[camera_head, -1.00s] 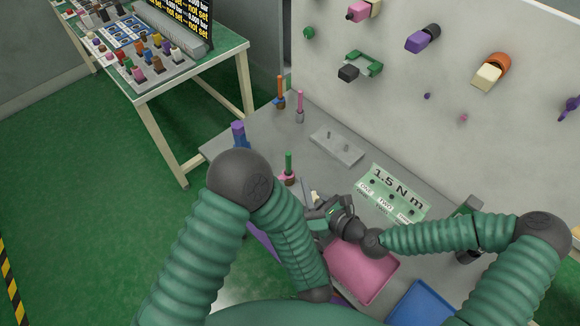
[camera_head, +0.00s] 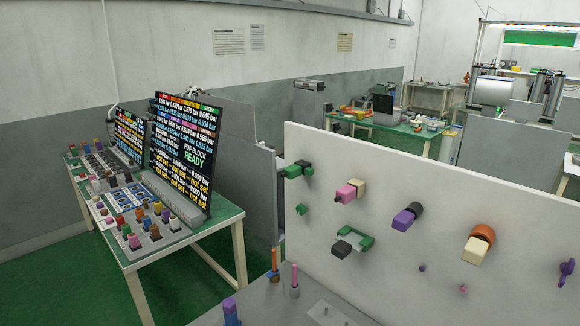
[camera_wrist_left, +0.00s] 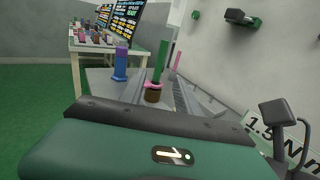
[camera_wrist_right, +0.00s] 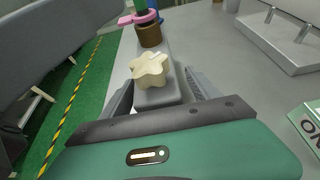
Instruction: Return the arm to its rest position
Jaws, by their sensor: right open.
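Neither arm shows in the head view. In the left wrist view my left gripper (camera_wrist_left: 158,97) appears open, its fingers apart and pointing over the grey bench. A green post with a pink ring and brown base (camera_wrist_left: 154,88) stands in line with the gap, and a blue-purple post (camera_wrist_left: 121,64) stands to its left. In the right wrist view my right gripper (camera_wrist_right: 165,98) is open. A cream star-shaped knob (camera_wrist_right: 152,70) on a grey block lies between its fingers, and I cannot tell whether they touch it.
A side table (camera_head: 160,250) with coloured parts and display screens (camera_head: 185,155) stands at left. A grey plate with pins (camera_wrist_right: 280,35) lies right of my right gripper. Green floor is open at left.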

